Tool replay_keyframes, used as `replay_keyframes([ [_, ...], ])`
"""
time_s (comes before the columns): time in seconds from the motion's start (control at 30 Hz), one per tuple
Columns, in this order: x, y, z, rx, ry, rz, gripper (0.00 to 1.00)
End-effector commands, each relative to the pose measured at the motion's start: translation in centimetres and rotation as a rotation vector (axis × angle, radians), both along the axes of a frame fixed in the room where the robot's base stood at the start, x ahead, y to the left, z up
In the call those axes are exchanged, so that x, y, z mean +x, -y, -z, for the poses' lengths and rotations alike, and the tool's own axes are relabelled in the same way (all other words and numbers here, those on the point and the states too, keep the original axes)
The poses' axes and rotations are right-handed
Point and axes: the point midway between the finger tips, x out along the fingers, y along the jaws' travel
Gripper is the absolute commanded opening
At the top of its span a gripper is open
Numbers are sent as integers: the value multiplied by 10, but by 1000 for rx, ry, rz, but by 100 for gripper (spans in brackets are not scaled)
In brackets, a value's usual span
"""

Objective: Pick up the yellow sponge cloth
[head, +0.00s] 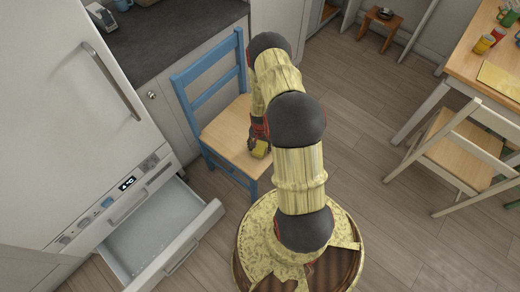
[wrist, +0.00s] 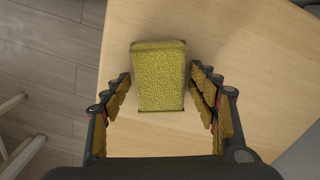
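The yellow sponge cloth (wrist: 158,72) is a thick, rough-textured block in the wrist view, over the light wooden seat of the blue chair (wrist: 230,40). In the head view it shows as a small yellow patch (head: 259,149) on that seat, partly covered by my arm. My gripper (wrist: 160,88) is open, with one finger on each side of the sponge's near half. Narrow gaps show between the fingers and the sponge. In the head view my gripper (head: 258,140) points down at the seat.
The blue chair backrest (head: 209,68) rises behind and left of the arm. An open white drawer (head: 155,235) juts out at lower left, below the fridge (head: 60,110). A wooden chair (head: 462,152) and table (head: 470,62) stand at right. Floor between is clear.

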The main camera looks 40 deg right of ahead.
Motion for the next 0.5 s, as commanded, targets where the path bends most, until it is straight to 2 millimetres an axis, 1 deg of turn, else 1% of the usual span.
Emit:
replay_keyframes([
  [0.07,0,0,0,0,0,0,53],
  [0.5,0,0,0,0,0,0,28],
])
